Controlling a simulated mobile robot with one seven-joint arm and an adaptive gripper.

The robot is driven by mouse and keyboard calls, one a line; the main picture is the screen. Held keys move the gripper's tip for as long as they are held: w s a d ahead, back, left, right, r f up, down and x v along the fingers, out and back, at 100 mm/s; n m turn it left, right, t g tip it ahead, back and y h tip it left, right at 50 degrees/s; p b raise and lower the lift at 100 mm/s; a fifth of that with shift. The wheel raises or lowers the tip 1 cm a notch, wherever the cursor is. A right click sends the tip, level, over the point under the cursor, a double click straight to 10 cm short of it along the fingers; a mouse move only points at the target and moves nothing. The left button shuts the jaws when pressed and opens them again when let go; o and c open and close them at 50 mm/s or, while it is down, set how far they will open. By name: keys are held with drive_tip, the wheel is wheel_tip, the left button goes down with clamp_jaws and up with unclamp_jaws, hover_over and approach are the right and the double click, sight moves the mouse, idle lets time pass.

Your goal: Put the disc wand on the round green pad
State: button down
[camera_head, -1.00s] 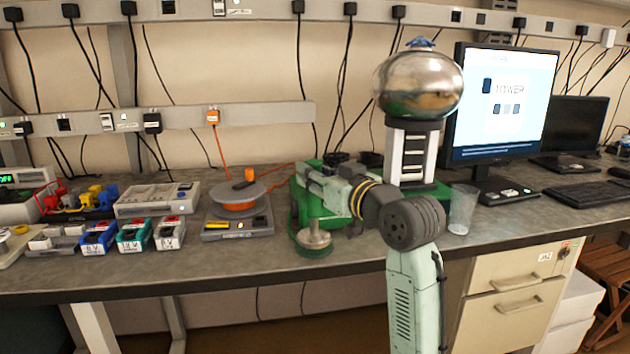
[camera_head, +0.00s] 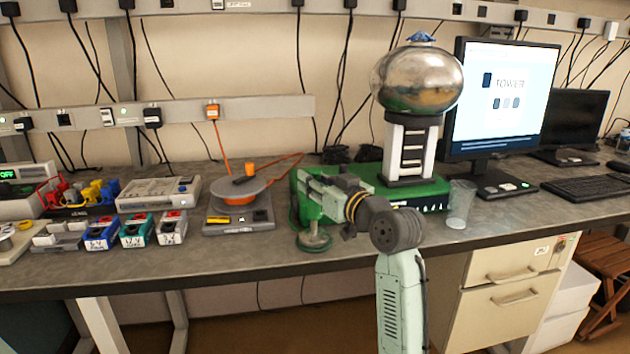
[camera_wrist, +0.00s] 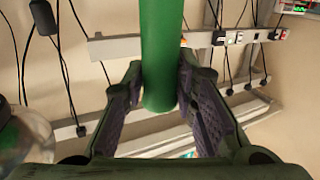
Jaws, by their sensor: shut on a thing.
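The disc wand has a green handle and a silver disc end. My gripper (camera_head: 306,183) is shut on the handle, which runs between both fingers (camera_wrist: 162,105) in the wrist view (camera_wrist: 159,50). In the head view the wand's silver lower end (camera_head: 314,236) points down below my gripper. It is over the round green pad (camera_head: 323,247) near the bench's front edge. I cannot tell whether the disc touches the pad. My gripper and the green behind it hide most of the handle.
The silver-domed generator (camera_head: 418,80) stands on a green base (camera_head: 436,192) behind and right of my gripper. A clear cup (camera_head: 460,205) is to its right. The orange-spool device (camera_head: 237,215) and several meters (camera_head: 137,231) stand left. Bare bench (camera_head: 262,252) lies in front.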

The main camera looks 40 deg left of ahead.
drive_tip(key=c, duration=1.3)
unclamp_jaws()
drive_tip(key=shift+f, duration=0.1)
